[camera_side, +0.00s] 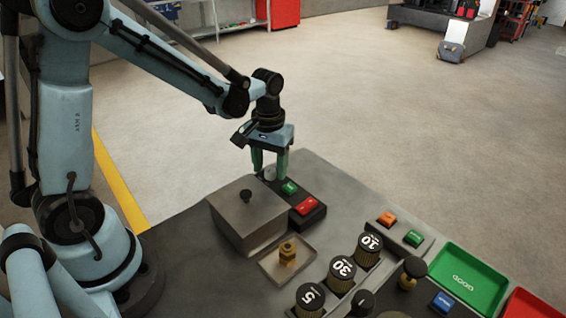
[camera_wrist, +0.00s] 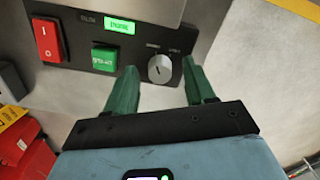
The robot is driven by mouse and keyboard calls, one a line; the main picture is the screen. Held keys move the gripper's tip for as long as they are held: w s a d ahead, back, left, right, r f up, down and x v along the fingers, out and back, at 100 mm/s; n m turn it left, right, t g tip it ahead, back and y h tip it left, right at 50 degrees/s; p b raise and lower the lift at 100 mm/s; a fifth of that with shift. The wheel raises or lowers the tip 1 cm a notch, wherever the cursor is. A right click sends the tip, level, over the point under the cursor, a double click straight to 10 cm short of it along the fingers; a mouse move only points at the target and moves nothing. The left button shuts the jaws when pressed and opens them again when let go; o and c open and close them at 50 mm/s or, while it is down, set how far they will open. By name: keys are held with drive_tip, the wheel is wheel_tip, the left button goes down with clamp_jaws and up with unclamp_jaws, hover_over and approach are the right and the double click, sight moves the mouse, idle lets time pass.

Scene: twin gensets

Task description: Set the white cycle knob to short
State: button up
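The white cycle knob (camera_wrist: 160,68) is a round pale dial on a dark control panel (camera_wrist: 76,58) in the wrist view. A line marks its face, and small labels above it are too blurred to read surely. My gripper (camera_wrist: 160,80) is open, with one green finger to each side of the knob and a gap visible on both sides. In the side view my gripper (camera_side: 269,174) points down over the far end of the panel. The knob (camera_side: 269,172) shows partly between the fingers there.
Beside the knob are a green button (camera_wrist: 105,58), a red rocker switch (camera_wrist: 47,40) and a lit green display (camera_wrist: 119,25). A grey box (camera_side: 248,215) stands close to the panel. Black weights (camera_side: 341,272) and a green tray (camera_side: 467,280) are nearer the camera.

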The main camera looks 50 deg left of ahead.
wheel_tip(320, 180, up, 12)
idle(0.9)
drive_tip(key=m+t, duration=0.4)
drive_tip(key=t, duration=0.1)
approach(268, 172)
wheel_tip(268, 172, up, 4)
drive_tip(key=s+d, duration=0.2)
drive_tip(key=shift+s+d+f+m+t, duration=0.15)
drive_tip(key=shift+s+d+f+t, duration=0.15)
drive_tip(key=shift+t, duration=0.25)
drive_tip(key=shift+s+d+f+m+t, duration=0.15)
drive_tip(key=shift+s+f+t, duration=0.1)
drive_tip(key=shift+f+t, duration=0.25)
drive_tip(key=shift+a+r, duration=0.1)
